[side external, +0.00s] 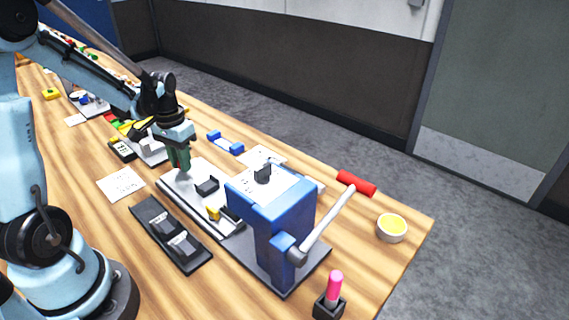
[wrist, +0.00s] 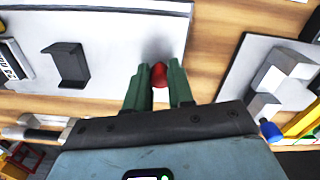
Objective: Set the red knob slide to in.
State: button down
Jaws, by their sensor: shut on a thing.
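The red knob (wrist: 159,75) shows in the wrist view between the two green fingers of my gripper (wrist: 159,88), at the end of a light grey plate (wrist: 120,18). My gripper is shut on it. In the side external view my gripper (side external: 180,160) points down at the far end of the same long plate (side external: 178,181); the fingers hide the knob there. A dark bracket (wrist: 67,66) stands on the plate in the wrist view. The slide's rod is not clearly visible, so I cannot tell its position.
A blue press (side external: 272,210) with a pale lever (side external: 328,222) stands at the plate's near end. A black tray (side external: 150,218) lies to its left. Grey fixtures (wrist: 275,78) are close beside my gripper.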

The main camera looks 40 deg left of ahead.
jog(key=shift+d, duration=0.1)
jog(key=d, duration=0.8)
jog(key=c, duration=1)
grip_release()
jog(key=shift+a, duration=0.1)
jog(key=shift+r, duration=0.3)
notch_tip(320, 180, up, 12)
jog(key=shift+f, duration=0.2)
